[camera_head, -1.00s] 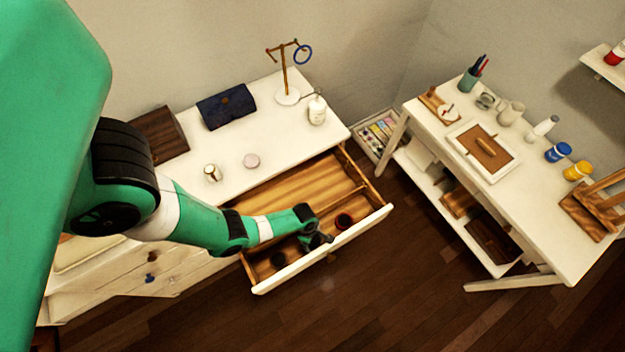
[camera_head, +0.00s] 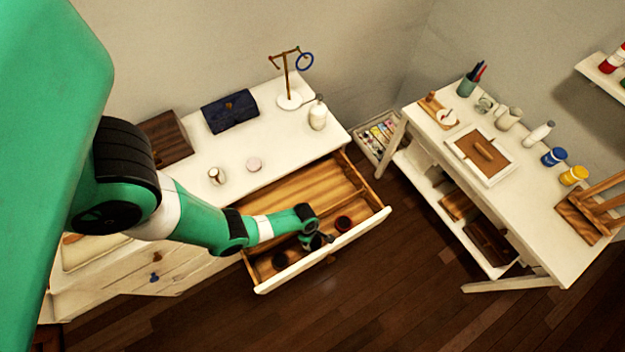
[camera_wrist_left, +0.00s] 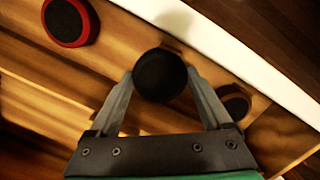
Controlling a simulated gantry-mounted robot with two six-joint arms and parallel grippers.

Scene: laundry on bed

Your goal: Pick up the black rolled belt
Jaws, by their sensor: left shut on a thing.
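The black rolled belt (camera_wrist_left: 160,75) is a dark round coil between the fingertips of my left gripper (camera_wrist_left: 161,84) in the left wrist view. The gripper is shut on it, with one finger on each side. In the head view my left gripper (camera_head: 319,242) reaches down into the open drawer (camera_head: 300,195), near its front panel, and largely hides the coil. A red-rimmed dark coil (camera_wrist_left: 70,20) lies apart at the upper left of the wrist view. Another dark coil (camera_wrist_left: 236,102) lies to the right of the right finger. My right gripper is not in view.
The drawer's white front panel (camera_head: 330,255) runs close to the gripper. A wooden divider crosses the drawer, and its rear part is empty. The white dresser top holds a dark blue case (camera_head: 229,110), a white bottle (camera_head: 318,117) and a stand. A white desk (camera_head: 520,200) stands right.

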